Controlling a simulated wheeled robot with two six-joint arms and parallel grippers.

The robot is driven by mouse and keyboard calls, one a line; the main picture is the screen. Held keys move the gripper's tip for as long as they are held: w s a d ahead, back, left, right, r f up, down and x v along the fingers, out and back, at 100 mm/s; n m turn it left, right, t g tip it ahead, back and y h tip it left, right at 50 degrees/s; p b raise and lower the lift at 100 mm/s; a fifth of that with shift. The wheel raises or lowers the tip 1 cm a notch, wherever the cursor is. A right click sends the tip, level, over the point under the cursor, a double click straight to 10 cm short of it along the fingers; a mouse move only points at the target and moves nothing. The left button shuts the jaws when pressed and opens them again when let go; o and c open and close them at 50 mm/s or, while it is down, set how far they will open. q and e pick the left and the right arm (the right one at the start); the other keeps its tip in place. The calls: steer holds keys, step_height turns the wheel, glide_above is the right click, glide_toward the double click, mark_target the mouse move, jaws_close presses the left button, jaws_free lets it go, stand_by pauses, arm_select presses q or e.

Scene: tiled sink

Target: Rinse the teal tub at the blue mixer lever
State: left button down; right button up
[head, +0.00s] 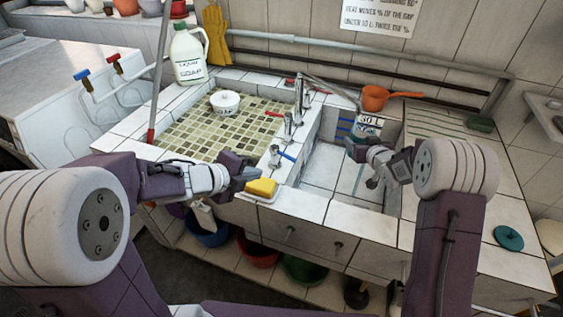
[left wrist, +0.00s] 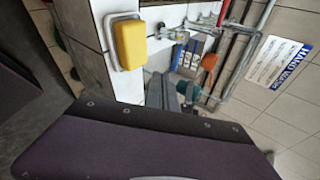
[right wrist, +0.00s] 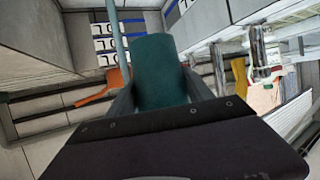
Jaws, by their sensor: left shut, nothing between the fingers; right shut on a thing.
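The teal tub (right wrist: 160,72) is between the fingers of my right gripper (right wrist: 158,100), which is shut on it. In the head view my right gripper (head: 366,150) is over the right-hand basin, with a little of the tub (head: 354,150) showing beside its fingers. The blue mixer lever (head: 286,156) sticks out to the right from a tap on the ledge between the two basins. My left gripper (head: 250,172) is shut and empty, left of this lever and just above the yellow sponge. I cannot tell whether water runs.
The yellow sponge (head: 262,187) lies in a dish on the front edge. A red lever (head: 274,114) sits farther back on the ledge. An orange pan (head: 375,98) stands behind the right basin. A white bowl (head: 225,101) is in the left basin. A teal lid (head: 508,238) lies at right.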

mark_target(291, 159)
arm_select(q)
steer(key=x, duration=1)
arm_select(e)
steer(key=shift+r, duration=0.1)
arm_select(q)
steer(key=shift+w+d+r, duration=0.15)
steer(key=shift+w+d, duration=0.25)
steer(key=shift+w, duration=0.2)
steer(key=shift+w+d+r, duration=0.15)
steer(key=shift+w+d, duration=0.25)
steer(key=shift+w, duration=0.25)
steer(key=shift+w+d+r, duration=0.1)
steer(key=shift+w+d, duration=0.2)
steer(key=shift+w, duration=0.15)
steer(key=shift+w+d, duration=0.3)
steer(key=shift+d, duration=0.2)
steer(key=shift+w+d, duration=0.3)
steer(key=shift+d, duration=0.2)
steer(key=shift+s+a, duration=0.1)
steer(key=shift+s, duration=0.05)
